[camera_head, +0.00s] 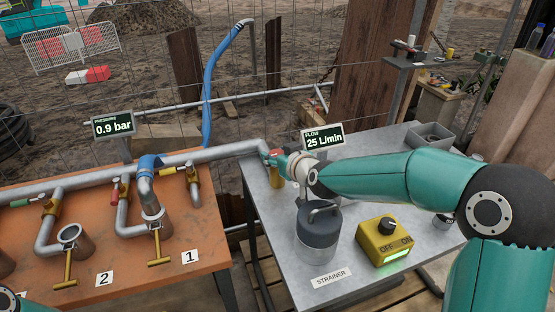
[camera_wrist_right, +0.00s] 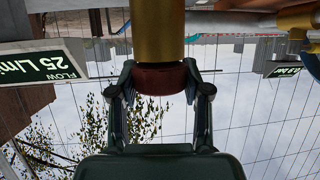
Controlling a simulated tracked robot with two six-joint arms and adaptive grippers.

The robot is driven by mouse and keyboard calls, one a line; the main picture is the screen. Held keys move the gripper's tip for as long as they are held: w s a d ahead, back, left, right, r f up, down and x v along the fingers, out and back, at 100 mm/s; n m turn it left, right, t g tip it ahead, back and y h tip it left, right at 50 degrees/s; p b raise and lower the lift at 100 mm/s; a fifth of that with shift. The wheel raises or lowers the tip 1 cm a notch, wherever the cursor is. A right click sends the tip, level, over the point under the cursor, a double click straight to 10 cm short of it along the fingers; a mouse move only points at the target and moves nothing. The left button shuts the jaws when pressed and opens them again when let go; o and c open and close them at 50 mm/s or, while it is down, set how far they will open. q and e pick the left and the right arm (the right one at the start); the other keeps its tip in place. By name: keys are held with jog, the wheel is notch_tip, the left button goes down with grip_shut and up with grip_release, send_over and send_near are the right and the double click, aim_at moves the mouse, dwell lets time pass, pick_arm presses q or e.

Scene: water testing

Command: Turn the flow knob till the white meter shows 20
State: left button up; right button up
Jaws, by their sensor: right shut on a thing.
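My right gripper (camera_wrist_right: 163,82) is shut on the dark red flow knob (camera_wrist_right: 160,79), one finger on each side. The knob sits on a brass valve body (camera_wrist_right: 158,32). My left gripper is out of view.
The pressure meter (camera_head: 113,123) reads 0.9 bar. A grey strainer (camera_head: 319,240) and a yellow switch box (camera_head: 384,241), lit green, stand below my right arm on the grey table (camera_head: 272,222).

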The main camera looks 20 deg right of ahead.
jog(key=shift+d+r, duration=0.1)
jog(key=shift+r, duration=0.1)
jog(key=o, duration=1)
jog(key=shift+c, duration=0.2)
jog(key=shift+o, duration=1.1)
jog(key=shift+f, duration=0.15)
